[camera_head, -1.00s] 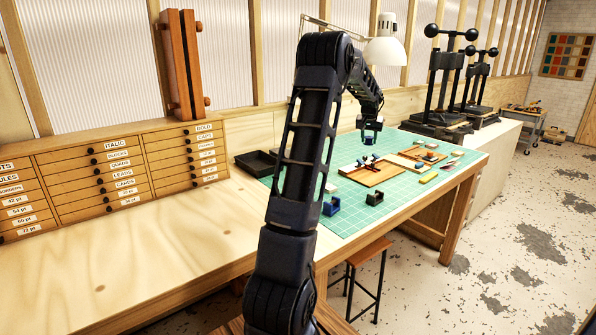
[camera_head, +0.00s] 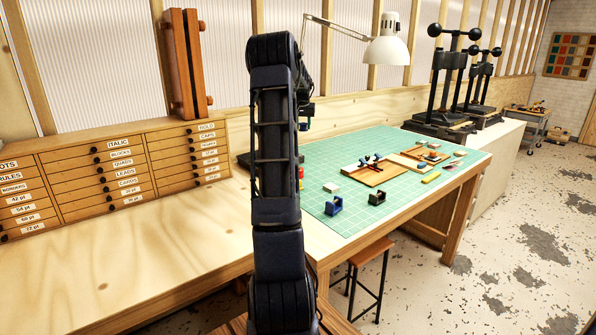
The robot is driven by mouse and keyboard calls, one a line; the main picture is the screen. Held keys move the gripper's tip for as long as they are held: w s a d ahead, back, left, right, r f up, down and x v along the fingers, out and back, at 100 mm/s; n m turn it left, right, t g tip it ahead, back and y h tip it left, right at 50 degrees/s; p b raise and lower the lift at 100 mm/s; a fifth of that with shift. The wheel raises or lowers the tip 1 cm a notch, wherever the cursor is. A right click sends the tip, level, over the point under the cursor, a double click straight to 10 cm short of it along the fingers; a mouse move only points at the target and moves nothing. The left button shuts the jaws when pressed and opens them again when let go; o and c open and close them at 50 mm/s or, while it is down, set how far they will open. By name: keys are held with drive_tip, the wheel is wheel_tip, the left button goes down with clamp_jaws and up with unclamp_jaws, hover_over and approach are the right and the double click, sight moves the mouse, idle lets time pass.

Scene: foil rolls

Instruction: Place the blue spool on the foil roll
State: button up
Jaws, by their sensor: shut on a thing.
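My gripper (camera_head: 304,118) is at the end of my arm, up in the air above the far left part of the green mat, and mostly hidden behind my own arm. It is shut on a small bluish thing, seemingly the blue spool (camera_head: 303,127), of which only a sliver shows. Below it, a small red and yellow thing (camera_head: 300,176) peeks out beside my arm; I cannot tell whether it is the foil roll. No foil roll can be clearly made out.
On the green mat (camera_head: 420,187) are a blue holder (camera_head: 333,206), a black holder (camera_head: 376,198), a pale block (camera_head: 331,187) and a wooden tray (camera_head: 385,178) with dark items. A lamp (camera_head: 386,48) hangs above. Black presses (camera_head: 446,85) stand behind. The mat's front is clear.

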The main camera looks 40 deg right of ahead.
drive_tip(key=f, duration=0.6)
drive_tip(key=w+a+f, duration=0.1)
drive_tip(key=f, duration=1.2)
drive_tip(key=shift+w+a+f, duration=0.3)
drive_tip(key=shift+w+a, duration=0.05)
drive_tip(key=shift+a, duration=0.05)
drive_tip(key=shift+f, duration=0.1)
drive_tip(key=o, duration=1)
drive_tip(key=shift+c, duration=0.2)
